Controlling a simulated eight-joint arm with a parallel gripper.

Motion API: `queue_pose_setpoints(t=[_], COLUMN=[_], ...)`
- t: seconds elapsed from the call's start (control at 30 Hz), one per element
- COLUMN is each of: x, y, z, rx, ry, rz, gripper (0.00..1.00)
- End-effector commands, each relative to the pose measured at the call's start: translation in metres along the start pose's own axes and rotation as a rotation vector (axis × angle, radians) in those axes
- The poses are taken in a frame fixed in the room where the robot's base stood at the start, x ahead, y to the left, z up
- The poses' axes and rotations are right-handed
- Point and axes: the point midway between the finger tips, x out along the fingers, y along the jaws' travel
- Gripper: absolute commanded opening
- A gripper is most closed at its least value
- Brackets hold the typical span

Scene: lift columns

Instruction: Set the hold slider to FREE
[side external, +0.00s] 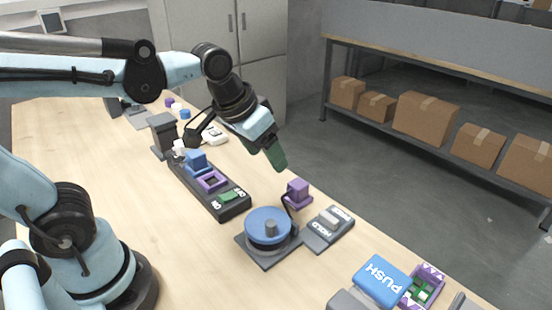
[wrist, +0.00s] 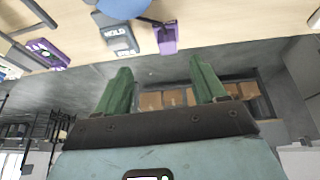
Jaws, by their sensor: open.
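The hold slider is a dark grey plate (side external: 318,243) near the right edge of the table in the side external view. It has a pale knob (side external: 329,218) between two labels. HOLD reads on the end nearer the camera; the far label is too small to read. In the wrist view the plate (wrist: 121,42) is at the top, with HOLD legible; I cannot tell the knob's exact setting. My gripper (side external: 277,155) is open and empty, raised above and left of the slider. Its green fingers (wrist: 160,88) stand apart in the wrist view, well away from the plate.
A blue round turntable (side external: 263,221) stands left of the slider, with a purple block (side external: 298,191) behind it. A blue PUSH button (side external: 382,281) and a purple-edged tray (side external: 436,273) lie to the right. A black rail (side external: 233,206) lies left.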

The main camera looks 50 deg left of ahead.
Motion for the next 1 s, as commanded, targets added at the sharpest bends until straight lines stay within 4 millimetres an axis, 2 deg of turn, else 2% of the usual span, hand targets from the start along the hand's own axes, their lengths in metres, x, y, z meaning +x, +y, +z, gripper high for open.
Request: queue_pose_setpoints(t=[0.1, 0.3, 0.53, 0.7, 0.87, 1.0], x=[0.004, 0.020, 0.043, 0.053, 0.059, 0.073], y=[0.019, 0.054, 0.090, 0.103, 0.105, 0.104], z=[-0.021, -0.046, -0.062, -0.064, -0.062, -0.056], rx=[0.000, -0.001, -0.001, -0.001, -0.001, -0.001], ry=[-0.087, -0.232, -0.369, -0.418, -0.428, -0.427], rz=[0.008, 0.001, -0.026, -0.041, -0.045, -0.045], gripper=[0.77, 0.77, 0.77, 0.77, 0.77, 0.77])
